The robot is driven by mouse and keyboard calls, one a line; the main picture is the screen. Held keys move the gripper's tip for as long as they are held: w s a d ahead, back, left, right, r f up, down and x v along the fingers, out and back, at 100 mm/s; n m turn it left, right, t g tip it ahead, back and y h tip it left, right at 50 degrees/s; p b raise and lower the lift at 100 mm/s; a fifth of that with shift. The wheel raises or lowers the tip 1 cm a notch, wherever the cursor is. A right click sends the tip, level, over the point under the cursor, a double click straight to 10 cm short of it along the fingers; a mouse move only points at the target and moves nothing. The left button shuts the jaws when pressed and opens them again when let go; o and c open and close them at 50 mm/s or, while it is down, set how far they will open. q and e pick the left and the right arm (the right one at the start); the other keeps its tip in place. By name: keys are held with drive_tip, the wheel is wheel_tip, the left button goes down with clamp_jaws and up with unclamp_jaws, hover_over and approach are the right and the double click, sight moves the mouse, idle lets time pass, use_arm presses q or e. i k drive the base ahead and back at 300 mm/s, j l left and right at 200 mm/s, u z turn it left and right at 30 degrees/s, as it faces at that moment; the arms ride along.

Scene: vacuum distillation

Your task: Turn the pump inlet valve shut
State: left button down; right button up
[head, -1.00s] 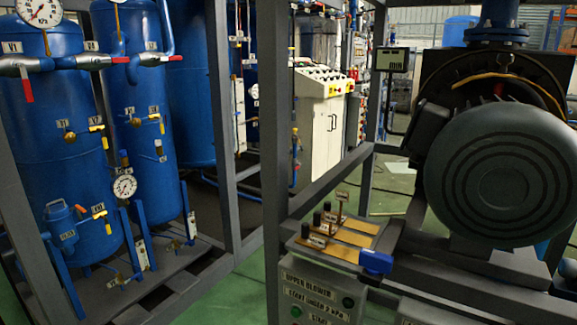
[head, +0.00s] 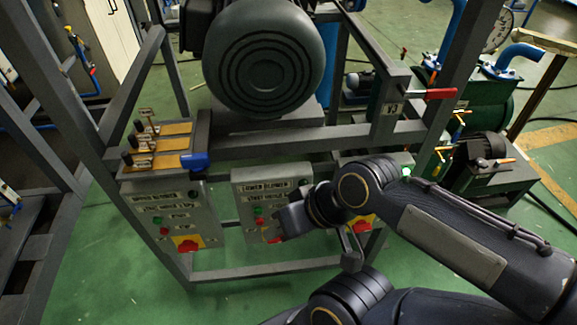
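A valve lever with a red handle (head: 440,93) sticks out to the right from the frame upright, beside a tag that looks like V3 (head: 391,108). I cannot tell for certain that it is the pump inlet valve. My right gripper (head: 280,222) is in front of the lower blower control box (head: 262,186), low and left of the red handle and well apart from it. It is small and dark here, and its finger opening cannot be made out. My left gripper is not in view.
A large grey motor (head: 263,60) sits on the steel frame. The upper blower box (head: 172,215) and another box with a red switch hang below. A green pump unit (head: 490,110) with a motor stands at right. Green floor is open in front of the frame.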

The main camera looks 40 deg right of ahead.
sight(451, 93)
drive_tip(key=z, duration=2.35)
